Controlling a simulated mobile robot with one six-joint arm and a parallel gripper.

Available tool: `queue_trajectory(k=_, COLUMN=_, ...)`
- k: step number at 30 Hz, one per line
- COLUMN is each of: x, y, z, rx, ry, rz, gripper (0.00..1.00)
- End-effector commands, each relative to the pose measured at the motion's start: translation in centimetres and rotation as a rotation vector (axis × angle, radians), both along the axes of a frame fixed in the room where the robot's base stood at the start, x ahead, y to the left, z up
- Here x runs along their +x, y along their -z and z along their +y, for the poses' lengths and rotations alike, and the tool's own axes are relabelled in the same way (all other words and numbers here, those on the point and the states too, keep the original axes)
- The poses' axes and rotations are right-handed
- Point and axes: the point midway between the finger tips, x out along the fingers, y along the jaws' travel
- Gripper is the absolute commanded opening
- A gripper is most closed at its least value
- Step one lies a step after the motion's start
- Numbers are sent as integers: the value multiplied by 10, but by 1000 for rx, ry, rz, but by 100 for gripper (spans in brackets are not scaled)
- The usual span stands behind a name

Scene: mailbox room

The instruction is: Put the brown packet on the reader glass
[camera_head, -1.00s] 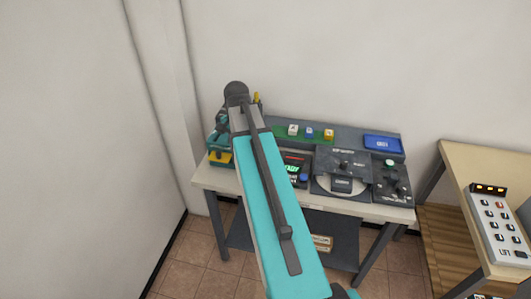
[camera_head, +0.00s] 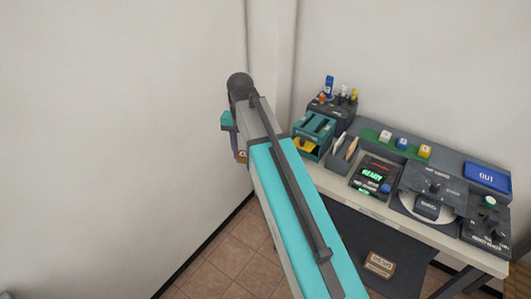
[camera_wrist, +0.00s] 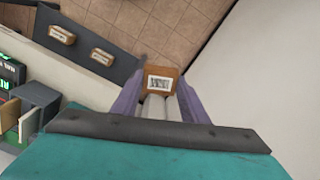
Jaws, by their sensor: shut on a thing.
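My gripper (camera_wrist: 158,92) has purple fingers and is shut on a small brown packet (camera_wrist: 162,78) with a white label, at the fingertips in the wrist view. In the head view the packet (camera_head: 241,156) shows only as a brown edge below the purple fingers, left of the table and over the floor. My arm hides most of the gripper there. A dark device with a green READY display (camera_head: 372,176) stands on the table, right of my arm. I cannot tell for sure which surface is the reader glass.
The table (camera_head: 350,203) carries a teal unit (camera_head: 313,133), several coloured blocks, a blue OUT tray (camera_head: 487,176) and a dial device (camera_head: 430,195). Brown packets lie on the dark lower shelf (camera_head: 345,235). White walls close in behind and left.

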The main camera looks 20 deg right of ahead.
Motion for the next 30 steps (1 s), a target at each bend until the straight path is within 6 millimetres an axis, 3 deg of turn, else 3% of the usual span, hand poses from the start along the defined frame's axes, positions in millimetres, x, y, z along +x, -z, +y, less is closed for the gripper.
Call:
queue_trajectory(k=1, x=2, y=8, z=6, rx=0, ry=-17, rz=0, gripper=18)
queue_trajectory(k=9, x=5, y=11, z=15, rx=0, ry=-51, rz=0, gripper=18)
queue_trajectory(k=30, x=4, y=11, z=4, rx=0, ry=-32, rz=0, gripper=18)
